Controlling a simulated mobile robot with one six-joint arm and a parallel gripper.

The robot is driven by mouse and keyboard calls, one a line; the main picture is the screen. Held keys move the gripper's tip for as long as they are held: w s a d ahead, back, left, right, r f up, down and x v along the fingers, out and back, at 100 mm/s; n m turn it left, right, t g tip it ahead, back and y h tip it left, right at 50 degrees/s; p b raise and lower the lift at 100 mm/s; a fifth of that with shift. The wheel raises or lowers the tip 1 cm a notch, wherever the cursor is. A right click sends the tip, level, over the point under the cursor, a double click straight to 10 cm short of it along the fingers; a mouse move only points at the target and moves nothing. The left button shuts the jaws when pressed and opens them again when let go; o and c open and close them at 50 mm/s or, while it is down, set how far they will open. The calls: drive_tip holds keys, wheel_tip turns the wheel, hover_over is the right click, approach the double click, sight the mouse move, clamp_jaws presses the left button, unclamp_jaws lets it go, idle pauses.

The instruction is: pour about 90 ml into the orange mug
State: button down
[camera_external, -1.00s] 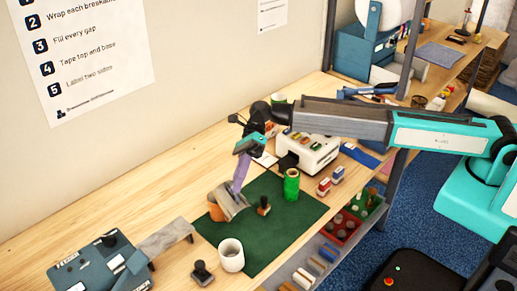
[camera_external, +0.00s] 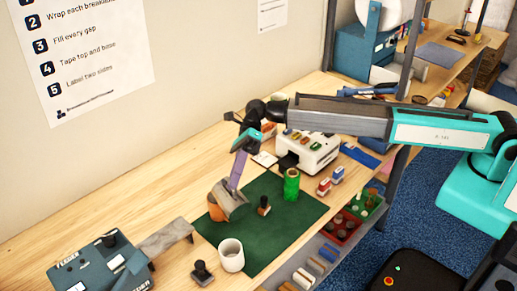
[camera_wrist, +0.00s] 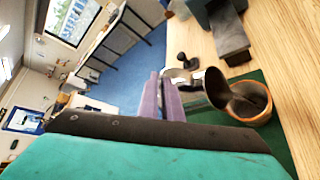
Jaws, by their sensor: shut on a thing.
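My gripper (camera_external: 238,178) has its purple fingers shut on a grey metal jug (camera_external: 234,200). The jug is tilted, with its mouth over the orange mug (camera_external: 215,211), which stands on the green mat. In the wrist view the jug (camera_wrist: 215,88) leans toward the orange mug (camera_wrist: 264,116), and a grey-brown patch shows between the jug's lip and the mug's inside. I cannot tell how full the mug is. In the outside view the jug partly hides the mug.
A white mug (camera_external: 231,256) stands at the green mat's (camera_external: 270,235) front edge. A wooden-handled stamp (camera_external: 264,206) and a green cylinder (camera_external: 291,185) stand on the mat to the right. A dark stamp (camera_external: 202,274) and a blue-grey device (camera_external: 100,268) are at the left.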

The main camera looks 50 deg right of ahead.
sight(245, 201)
drive_tip(key=shift+s+a+f+n+t+b, duration=0.1)
drive_tip(key=shift+s+f+n+t+b, duration=0.2)
drive_tip(key=shift+s+b, duration=0.5)
drive_tip(key=shift+s+a+f+t+b, duration=0.1)
drive_tip(key=shift+s+f+b, duration=0.35)
drive_tip(key=shift+b, duration=0.5)
drive_tip(key=shift+s+f+t+h+b, duration=0.3)
drive_tip(key=shift+s+b, duration=0.1)
drive_tip(key=shift+b, duration=0.65)
drive_tip(key=shift+s+a+n+b, duration=0.1)
drive_tip(key=shift+n+b, duration=0.2)
drive_tip(key=shift+r, duration=0.15)
drive_tip(key=shift+s+f+t+b, duration=0.25)
drive_tip(key=shift+f+t+b, duration=0.05)
drive_tip(key=shift+b, duration=0.25)
drive_tip(key=shift+s+a+n+t+h+b, duration=0.1)
drive_tip(key=shift+s+n+t+h+b, duration=0.3)
drive_tip(key=shift+b, duration=0.75)
drive_tip(key=shift+s+b, duration=0.15)
drive_tip(key=shift+b, duration=0.25)
